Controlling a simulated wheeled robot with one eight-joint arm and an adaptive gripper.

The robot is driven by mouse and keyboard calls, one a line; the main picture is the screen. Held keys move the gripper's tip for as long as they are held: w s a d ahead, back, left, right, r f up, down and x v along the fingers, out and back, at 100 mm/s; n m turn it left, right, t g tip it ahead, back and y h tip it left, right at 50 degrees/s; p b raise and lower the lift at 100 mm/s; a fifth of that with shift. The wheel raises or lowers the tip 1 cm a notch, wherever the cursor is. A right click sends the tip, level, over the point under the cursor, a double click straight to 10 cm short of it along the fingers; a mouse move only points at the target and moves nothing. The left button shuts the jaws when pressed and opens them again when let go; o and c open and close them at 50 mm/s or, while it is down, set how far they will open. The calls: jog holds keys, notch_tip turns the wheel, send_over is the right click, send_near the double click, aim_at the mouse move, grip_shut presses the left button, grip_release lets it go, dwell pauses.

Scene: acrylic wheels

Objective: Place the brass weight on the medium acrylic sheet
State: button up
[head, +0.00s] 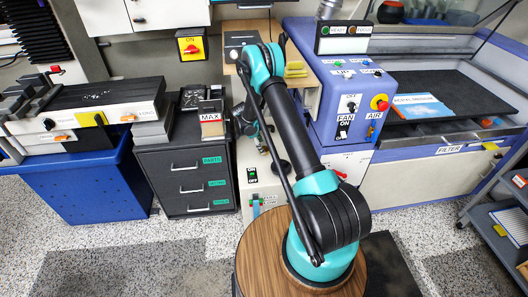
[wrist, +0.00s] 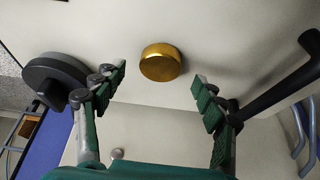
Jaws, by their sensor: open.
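In the wrist view, the brass weight (wrist: 160,62) is a short, round, golden cylinder on a pale surface. My gripper (wrist: 163,84) is open, with its green-padded fingers to the left and right, just below the weight in the picture. The fingers do not visibly touch it. In the head view, a blue sheet with a printed white label (head: 421,107) lies on the black bed of the blue machine at right. It looks like the acrylic sheet; its lettering is too small to read surely. I cannot make out the weight in the head view, where my arm covers much of the middle.
In the wrist view, a dark round knob (wrist: 52,78) is at left and a black handle (wrist: 285,84) at right. In the head view, a blue control panel (head: 350,95) stands between my arm and the black bed (head: 455,98). Dark drawers (head: 187,172) stand at left.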

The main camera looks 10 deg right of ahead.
jog(key=x, duration=0.2)
jog(key=shift+d+f, duration=0.1)
jog(key=shift+f, duration=0.15)
jog(key=shift+c, duration=0.3)
grip_shut()
